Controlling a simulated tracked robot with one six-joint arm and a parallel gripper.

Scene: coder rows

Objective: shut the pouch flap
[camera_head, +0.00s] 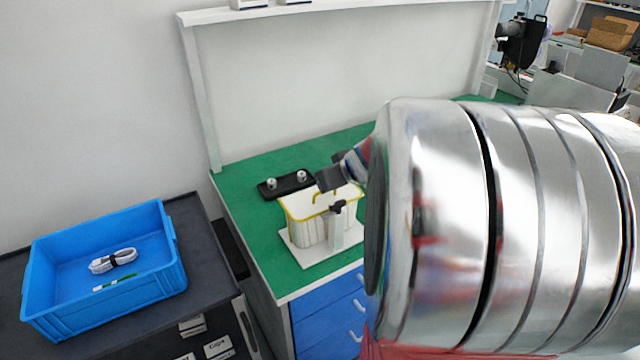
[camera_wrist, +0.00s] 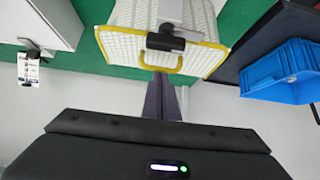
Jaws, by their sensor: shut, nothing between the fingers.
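The pouch (camera_head: 305,230) is a pale ribbed box with yellow edging on a white base plate (camera_head: 300,258) on the green bench. A white post with a black clamp (camera_head: 338,206) stands at its front. In the wrist view a pale gridded panel with yellow edging, seemingly the flap (camera_wrist: 200,58), spreads behind a black clamp (camera_wrist: 165,41). A yellow loop (camera_wrist: 146,58) sits at its near edge. My gripper (camera_wrist: 160,76) is shut and empty, its tips close to this loop; contact cannot be told. In the head view my gripper (camera_head: 328,182) is above the pouch's back edge. How far the flap stands open is unclear.
A black tray with two metal knobs (camera_head: 287,184) lies behind the pouch. A blue bin (camera_head: 105,270) with a coiled cable (camera_head: 113,261) stands on a dark cabinet at left. A white frame (camera_head: 197,100) rises at the bench's back. My arm hides the bench's right side.

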